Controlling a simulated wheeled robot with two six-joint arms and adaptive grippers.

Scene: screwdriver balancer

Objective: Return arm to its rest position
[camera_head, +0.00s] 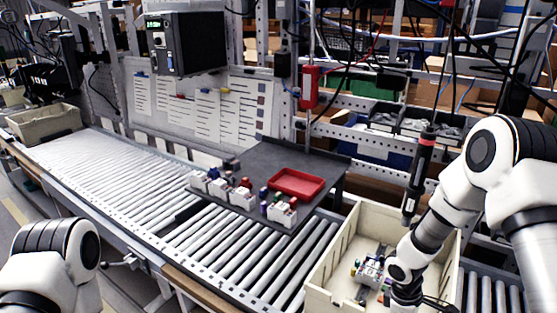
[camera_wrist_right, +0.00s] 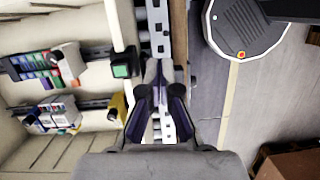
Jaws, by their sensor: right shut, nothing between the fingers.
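My right arm (camera_head: 440,215) comes in from the right in the head view and bends down, with its wrist over the front right of the cream bin. In the right wrist view my right gripper (camera_wrist_right: 160,78) is shut and empty, just beside the bin's rim (camera_wrist_right: 118,25). Its fingertips are hidden from the head view. My left arm (camera_head: 45,262) shows only partly at the lower left, and its gripper is out of frame. A dark screwdriver (camera_head: 418,175) with a red band hangs upright above the bin, close to my right forearm.
The cream bin (camera_head: 322,272) holds small coloured parts (camera_head: 370,270). A round dark base (camera_wrist_right: 245,25) stands on the floor.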

